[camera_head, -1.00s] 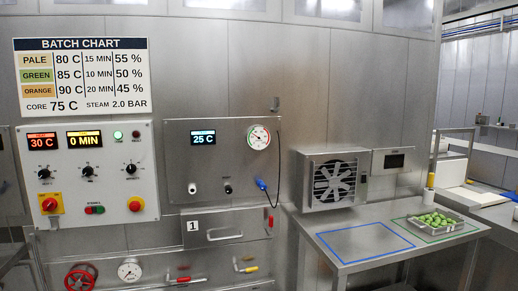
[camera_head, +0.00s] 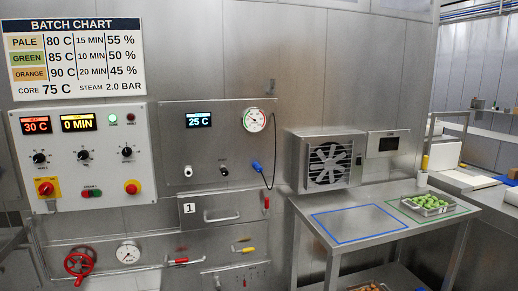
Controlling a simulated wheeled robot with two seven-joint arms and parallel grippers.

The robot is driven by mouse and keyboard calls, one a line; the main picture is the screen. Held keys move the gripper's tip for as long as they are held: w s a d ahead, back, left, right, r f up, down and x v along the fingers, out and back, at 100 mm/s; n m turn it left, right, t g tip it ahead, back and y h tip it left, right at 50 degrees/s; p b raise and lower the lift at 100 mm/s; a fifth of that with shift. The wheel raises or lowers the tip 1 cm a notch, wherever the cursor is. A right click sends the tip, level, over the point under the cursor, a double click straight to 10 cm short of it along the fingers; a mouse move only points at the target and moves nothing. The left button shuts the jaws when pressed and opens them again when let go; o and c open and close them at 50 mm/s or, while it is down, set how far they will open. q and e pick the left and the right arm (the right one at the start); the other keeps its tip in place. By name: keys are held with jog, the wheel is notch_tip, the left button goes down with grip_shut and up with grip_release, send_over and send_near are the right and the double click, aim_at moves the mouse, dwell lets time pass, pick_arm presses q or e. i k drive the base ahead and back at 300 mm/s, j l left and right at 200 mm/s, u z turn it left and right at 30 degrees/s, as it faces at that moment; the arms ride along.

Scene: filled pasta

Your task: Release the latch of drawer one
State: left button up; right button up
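Drawer one (camera_head: 225,216) is a steel front with a white label reading 1 (camera_head: 189,208) and a bar handle (camera_head: 221,217). It sits under the panel with the 25 C display and looks closed. A small red latch (camera_head: 266,201) stands upright at its right edge. Neither of my grippers shows in the head view.
A control panel (camera_head: 84,157) with knobs is left of the drawer. Below are a red handwheel (camera_head: 80,263), a gauge (camera_head: 128,253) and pipes with red and yellow valve handles. A steel table (camera_head: 375,242) with a tray of green pieces (camera_head: 427,205) stands right.

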aim_at(264, 212)
jog(key=i+l+u, duration=0.1)
jog(key=i, duration=0.4)
jog(key=i+l+u, duration=0.1)
jog(key=i, duration=0.45)
jog(key=i+l+u, duration=0.15)
jog(key=i, duration=0.35)
jog(key=i+l+u, duration=0.1)
jog(key=i+l, duration=0.25)
jog(key=i, duration=0.15)
